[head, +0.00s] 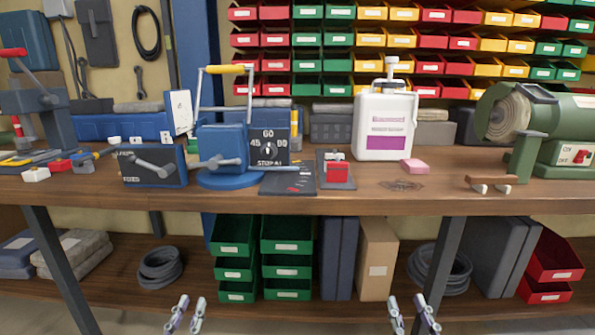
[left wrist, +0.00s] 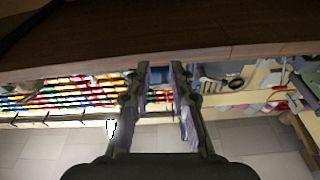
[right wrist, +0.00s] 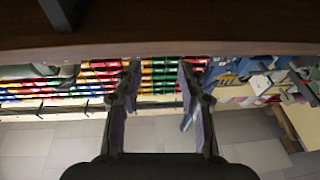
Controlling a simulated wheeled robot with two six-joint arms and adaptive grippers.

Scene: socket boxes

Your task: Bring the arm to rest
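My left gripper (head: 185,314) is low in front of the workbench, below the tabletop edge, at the bottom of the head view. Its two fingers stand apart with nothing between them, as the left wrist view (left wrist: 158,80) also shows. My right gripper (head: 414,316) is at the same low height further right, in front of the lower shelf. Its fingers are apart and empty in the right wrist view (right wrist: 157,80). Both grippers are clear of the bench and touch nothing that I can see.
The wooden workbench (head: 350,203) carries a blue crank device (head: 222,145), a dial panel (head: 268,148), a dark switch box (head: 153,167), a white jug (head: 385,125) and a green grinder (head: 565,118). The lower shelf holds green bins (head: 236,250), a cardboard box (head: 378,262) and coiled hoses (head: 160,268).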

